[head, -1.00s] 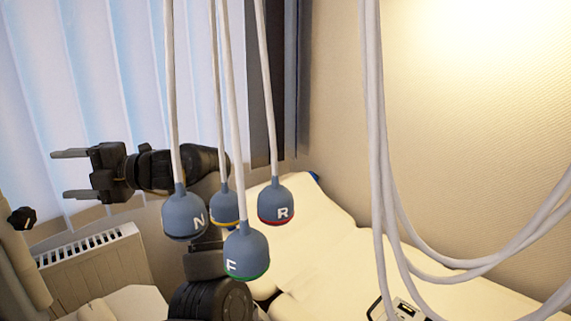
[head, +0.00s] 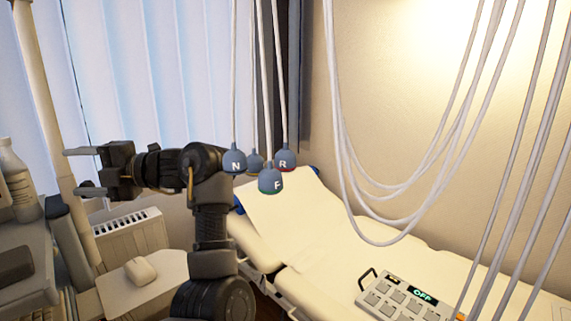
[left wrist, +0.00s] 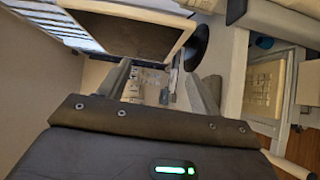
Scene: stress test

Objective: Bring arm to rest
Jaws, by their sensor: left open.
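My left gripper (head: 80,171) is at the left of the head view, level with the hanging electrodes and pointing left. Its two fingers are apart and nothing is between them. In the left wrist view my left gripper (left wrist: 160,88) also shows its fingers spread and empty. My left arm (head: 212,225) rises from the bottom of the head view and bends left at the top. My right gripper is not in view.
Blue-grey electrodes marked N (head: 235,167), R (head: 285,164) and F (head: 271,185) hang right of the arm. A bed (head: 300,225) and a keypad box (head: 405,297) lie right. A mouse (head: 140,270), radiator (head: 130,228), pole (head: 50,110) and bottle (head: 18,180) stand left.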

